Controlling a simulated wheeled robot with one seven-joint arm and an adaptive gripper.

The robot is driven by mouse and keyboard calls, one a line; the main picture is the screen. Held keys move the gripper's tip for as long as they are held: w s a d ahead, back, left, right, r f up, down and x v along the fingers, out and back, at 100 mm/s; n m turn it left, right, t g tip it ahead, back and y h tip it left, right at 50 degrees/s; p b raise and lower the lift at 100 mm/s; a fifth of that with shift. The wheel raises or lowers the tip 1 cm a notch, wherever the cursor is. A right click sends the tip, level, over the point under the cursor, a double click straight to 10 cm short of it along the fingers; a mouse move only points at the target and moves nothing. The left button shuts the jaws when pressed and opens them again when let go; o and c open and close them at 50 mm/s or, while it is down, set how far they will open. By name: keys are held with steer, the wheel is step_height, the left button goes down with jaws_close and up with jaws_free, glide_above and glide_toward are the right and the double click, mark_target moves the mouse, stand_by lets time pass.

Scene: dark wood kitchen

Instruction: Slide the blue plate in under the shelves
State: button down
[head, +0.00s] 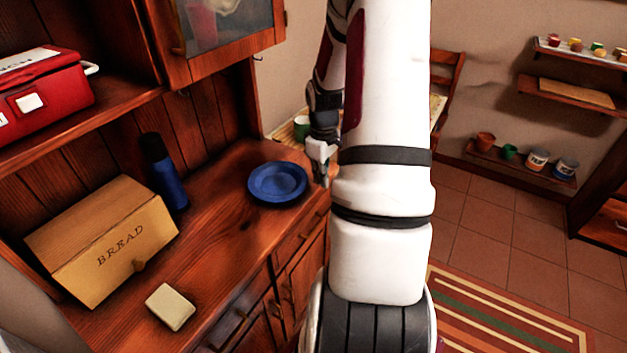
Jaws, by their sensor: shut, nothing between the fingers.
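The blue plate (277,183) lies flat on the dark wood counter, near its right end and front edge. The shelves (108,105) of the hutch rise behind the counter on the left, with a glass-doored cabinet (222,35) at their right. The plate is in front of them. My gripper (322,179) points down just right of the plate, close to its rim. It is shut and empty. I cannot tell whether it touches the plate. My arm hides part of the room behind it.
On the counter, a blue bottle (165,173) with a black top stands left of the plate. A bread box (103,240) and a pale block (170,307) are further left. A red box (42,92) sits on the shelf. Bare counter lies between bottle and plate.

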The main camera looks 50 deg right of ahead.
mark_target(263, 174)
steer(key=f, duration=0.2)
steer(key=w+f, duration=0.1)
steer(key=f, duration=0.2)
steer(key=w+f, duration=0.1)
steer(key=f, duration=0.2)
steer(key=shift+w+a, duration=0.1)
steer(key=shift+w, duration=0.9)
steer(key=w+b, duration=0.4)
steer(key=w, duration=0.5)
steer(key=w+b, duration=0.4)
steer(key=w, duration=0.5)
steer(key=shift+w+a+f, duration=0.1)
steer(key=shift+a+f, duration=0.05)
steer(key=shift+f, duration=0.05)
steer(key=shift+w+r, duration=0.1)
steer(key=shift+w, duration=0.3)
steer(key=shift+s, duration=0.1)
